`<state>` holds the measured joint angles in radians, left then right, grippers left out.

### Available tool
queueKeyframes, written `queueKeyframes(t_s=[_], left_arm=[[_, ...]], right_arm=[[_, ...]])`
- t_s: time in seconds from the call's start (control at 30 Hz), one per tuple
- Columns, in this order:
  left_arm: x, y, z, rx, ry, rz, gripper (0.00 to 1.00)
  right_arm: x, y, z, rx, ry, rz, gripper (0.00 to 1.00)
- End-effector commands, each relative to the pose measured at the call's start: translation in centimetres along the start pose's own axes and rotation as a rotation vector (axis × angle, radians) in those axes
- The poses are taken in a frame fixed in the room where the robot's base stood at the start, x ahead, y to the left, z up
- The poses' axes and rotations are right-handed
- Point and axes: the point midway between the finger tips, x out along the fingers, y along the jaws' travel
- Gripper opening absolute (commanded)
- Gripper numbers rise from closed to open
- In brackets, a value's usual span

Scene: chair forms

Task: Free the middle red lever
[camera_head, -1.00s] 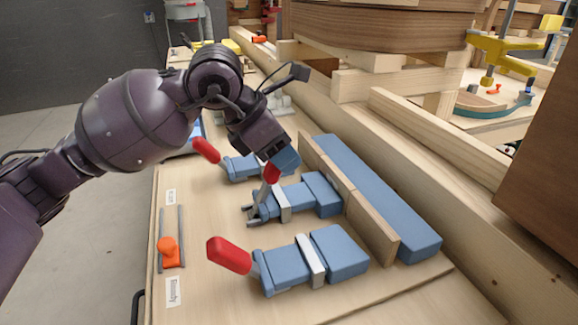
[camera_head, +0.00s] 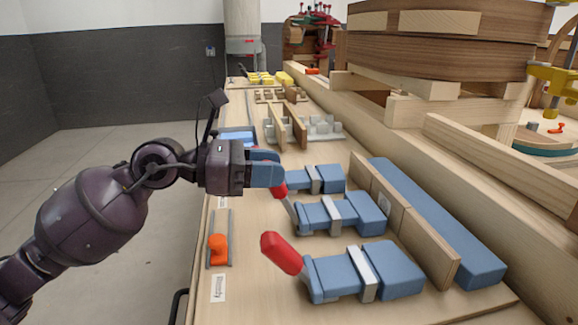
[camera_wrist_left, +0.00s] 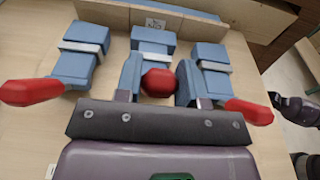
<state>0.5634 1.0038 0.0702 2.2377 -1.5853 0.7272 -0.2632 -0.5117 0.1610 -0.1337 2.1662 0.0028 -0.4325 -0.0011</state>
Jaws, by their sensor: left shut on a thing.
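The middle clamp (camera_head: 340,213) is blue with a pale grey band, and its red lever (camera_head: 279,190) leans left, toward my left gripper. My left gripper (camera_head: 270,172) is shut on this lever's red handle. In the left wrist view the handle (camera_wrist_left: 158,82) sits between the two blue fingers (camera_wrist_left: 158,86). The near clamp (camera_head: 365,272) has its red lever (camera_head: 280,252) leaning out to the left. The far clamp (camera_head: 318,179) is partly visible; its lever is hidden by my gripper in the head view but shows in the left wrist view (camera_wrist_left: 30,92). My right gripper is not in view.
A wooden fence (camera_head: 405,225) and a long blue block (camera_head: 435,220) stand right of the clamps. An orange knob (camera_head: 217,247) on a slotted plate and a white label (camera_head: 218,288) lie at the left board edge. Wooden dividers and grey parts (camera_head: 318,128) stand farther back.

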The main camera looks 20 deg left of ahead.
Motion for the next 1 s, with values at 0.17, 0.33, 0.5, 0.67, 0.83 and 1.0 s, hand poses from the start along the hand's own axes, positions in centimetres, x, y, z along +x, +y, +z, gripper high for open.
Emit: queueKeyframes(t_s=[0.17, 0.33, 0.5, 0.67, 0.83, 1.0], left_arm=[[-1.2, 0.1, -0.9, 0.0, -0.069, 0.002, 0.0], [-1.9, 0.1, -1.5, 0.001, -0.064, 0.001, 0.0], [-2.2, 0.1, -1.8, 0.001, -0.062, 0.001, 0.0], [-2.3, 0.0, -1.9, 0.001, -0.061, 0.0, 0.0], [-2.3, 0.0, -1.9, 0.001, -0.06, 0.0, 0.0], [-2.3, 0.0, -2.0, 0.0, -0.059, 0.0, 0.44]], right_arm=[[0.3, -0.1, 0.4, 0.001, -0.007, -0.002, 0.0], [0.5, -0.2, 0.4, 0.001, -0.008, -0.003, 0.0], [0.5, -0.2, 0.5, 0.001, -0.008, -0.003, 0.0], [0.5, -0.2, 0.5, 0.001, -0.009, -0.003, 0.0], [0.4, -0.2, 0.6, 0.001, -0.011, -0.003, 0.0], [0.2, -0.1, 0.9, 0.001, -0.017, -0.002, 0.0]])
